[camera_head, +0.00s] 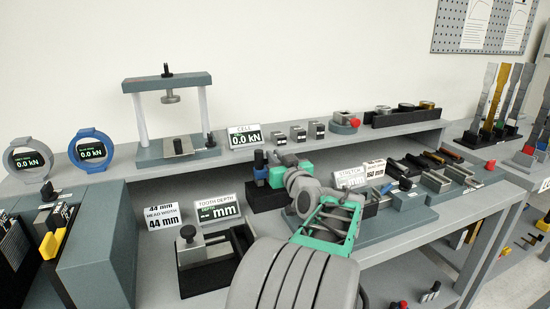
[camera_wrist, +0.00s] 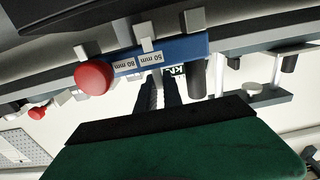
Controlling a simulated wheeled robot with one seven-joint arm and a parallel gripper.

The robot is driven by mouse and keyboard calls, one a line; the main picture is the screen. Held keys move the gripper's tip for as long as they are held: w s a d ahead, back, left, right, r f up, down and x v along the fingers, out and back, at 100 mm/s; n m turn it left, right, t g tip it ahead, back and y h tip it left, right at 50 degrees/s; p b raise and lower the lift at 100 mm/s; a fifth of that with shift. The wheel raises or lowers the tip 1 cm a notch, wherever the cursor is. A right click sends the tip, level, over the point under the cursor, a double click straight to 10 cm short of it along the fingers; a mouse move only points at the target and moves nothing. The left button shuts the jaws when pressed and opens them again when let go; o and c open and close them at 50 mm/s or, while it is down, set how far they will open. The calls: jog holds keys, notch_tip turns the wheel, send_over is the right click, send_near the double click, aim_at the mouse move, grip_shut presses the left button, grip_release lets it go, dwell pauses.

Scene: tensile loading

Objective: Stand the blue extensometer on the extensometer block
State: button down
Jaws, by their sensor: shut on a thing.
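My gripper (camera_wrist: 158,88) is shut on the blue extensometer (camera_wrist: 185,48), a blue bar with 50 mm and 80 mm labels, pale grey prongs, a dark cylinder and a red knob. The wrist view is upside down, so the prongs point downward. In the head view a small blue part of it (camera_head: 258,160) shows at the tips of my gripper (camera_head: 266,167); the hand hides the rest. A black block (camera_head: 262,197) shows below my gripper. It may be the extensometer block; I cannot tell whether the extensometer touches it.
The CELL sign (camera_head: 245,137) and a press frame (camera_head: 168,85) stand on the raised shelf behind. A TOOTH DEPTH sign (camera_head: 217,209) and a grey vise (camera_head: 208,258) are at the left. A bench fixture (camera_head: 405,198) lies to the right of my arm.

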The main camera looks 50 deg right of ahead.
jog(key=shift+f+b, duration=0.7)
jog(key=shift+b, duration=0.15)
jog(key=c, duration=1.4)
grip_release()
jog(key=shift+f, duration=0.15)
jog(key=v, duration=0.7)
jog(key=shift+s+a, duration=0.2)
jog(key=shift+s, duration=0.15)
